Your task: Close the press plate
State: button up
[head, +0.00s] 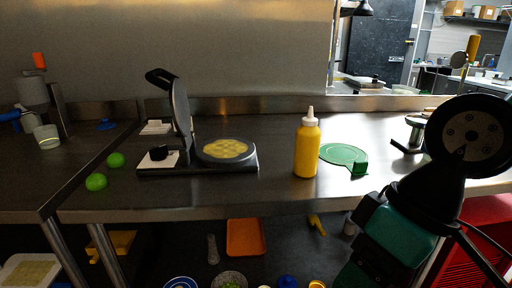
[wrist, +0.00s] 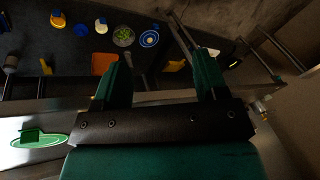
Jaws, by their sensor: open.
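The black tortilla press (head: 243,166) stands on the steel table in the head view. Its press plate (head: 181,112) is raised and nearly upright at the left of the base, with a black handle (head: 160,77) at its top. A yellow tortilla or dough disc (head: 225,148) lies on the round lower plate. My gripper (wrist: 160,68) shows in the wrist view, its two green fingers wide apart with nothing between them. It is away from the press, which is not visible in the wrist view. My arm is at the right in the head view.
A yellow squeeze bottle (head: 307,149) stands right of the press, beside a green round piece (head: 344,153). Two green balls (head: 96,182) lie left of it. The steel table (head: 270,188) has clear front space. An orange tray (head: 245,238) lies below.

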aim_at(180, 108)
jog(key=u, duration=0.5)
jog(key=k, duration=0.6)
jog(key=u, duration=0.6)
jog(key=i, duration=1.2)
jog(key=z, duration=0.6)
